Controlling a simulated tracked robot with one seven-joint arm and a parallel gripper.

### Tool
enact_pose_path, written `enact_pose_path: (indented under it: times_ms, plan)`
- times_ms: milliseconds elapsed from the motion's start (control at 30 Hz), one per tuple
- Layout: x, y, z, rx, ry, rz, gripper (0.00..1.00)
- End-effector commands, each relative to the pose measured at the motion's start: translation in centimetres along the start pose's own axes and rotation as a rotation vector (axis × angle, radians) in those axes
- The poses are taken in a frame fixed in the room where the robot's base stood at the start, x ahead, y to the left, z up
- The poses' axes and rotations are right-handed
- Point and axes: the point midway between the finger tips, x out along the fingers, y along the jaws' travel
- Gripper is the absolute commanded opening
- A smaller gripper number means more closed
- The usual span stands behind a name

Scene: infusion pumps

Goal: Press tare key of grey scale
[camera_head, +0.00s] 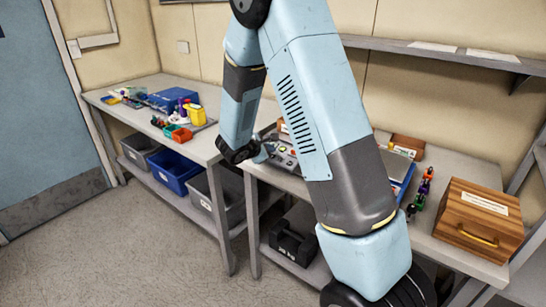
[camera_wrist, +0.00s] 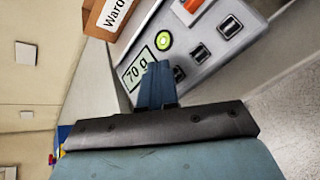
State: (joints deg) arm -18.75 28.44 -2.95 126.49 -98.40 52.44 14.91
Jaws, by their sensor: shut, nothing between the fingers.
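The grey scale (camera_wrist: 215,50) shows its sloped panel in the wrist view. Its display (camera_wrist: 137,69) reads "70 g". Beside it are a round green-lit button (camera_wrist: 164,41) and several dark square keys, one (camera_wrist: 230,27) near the panel's right end and another (camera_wrist: 200,53) nearer my gripper. I cannot read which is tare. My gripper (camera_wrist: 157,72) is shut and empty, its tip over the panel by the display and a partly hidden key (camera_wrist: 178,73); contact cannot be told. In the head view my arm partly hides the scale (camera_head: 285,157), with my gripper (camera_head: 264,152) at its left side.
A wooden box (camera_head: 480,215) with a handle stands at the bench's right. Small coloured items (camera_head: 420,192) and a blue-edged object (camera_head: 398,175) lie near it. A labelled brown block (camera_wrist: 108,17) is behind the scale. The left bench (camera_head: 150,105) holds bins and bottles.

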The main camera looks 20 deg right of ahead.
Motion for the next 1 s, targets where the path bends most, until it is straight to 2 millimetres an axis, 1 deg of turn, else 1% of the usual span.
enact_pose_path:
  times_ms: [1000]
  plan:
    - [0.46,-0.51,-0.24,0.0,0.0,0.0,0.0]
